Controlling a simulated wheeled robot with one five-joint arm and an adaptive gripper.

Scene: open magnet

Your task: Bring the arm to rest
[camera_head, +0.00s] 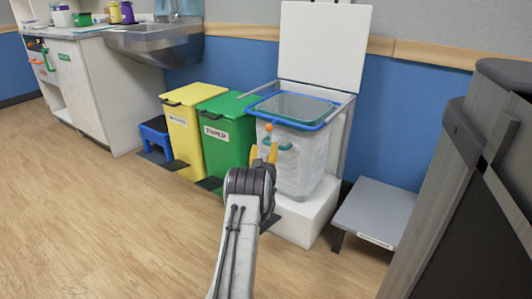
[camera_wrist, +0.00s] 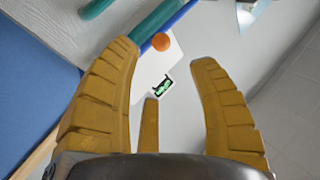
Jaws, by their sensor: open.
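My gripper (camera_head: 264,153) is at the end of my raised arm, in front of the white bin (camera_head: 303,165) with the blue rim. In the wrist view my gripper (camera_wrist: 165,55) has its yellow fingers spread apart with nothing held between them. A small orange ball (camera_head: 268,127) shows at the bin's front rim, just above my fingertips in the head view. The ball also shows in the wrist view (camera_wrist: 161,41), beyond the fingertips. I cannot tell how far the fingers are from the bin.
A green bin (camera_head: 224,150) and a yellow bin (camera_head: 190,135) stand left of the white bin, with a blue step stool (camera_head: 155,132) beyond. A low grey platform (camera_head: 375,212) is at right, near a dark cabinet (camera_head: 470,190). The wood floor (camera_head: 90,220) at left is clear.

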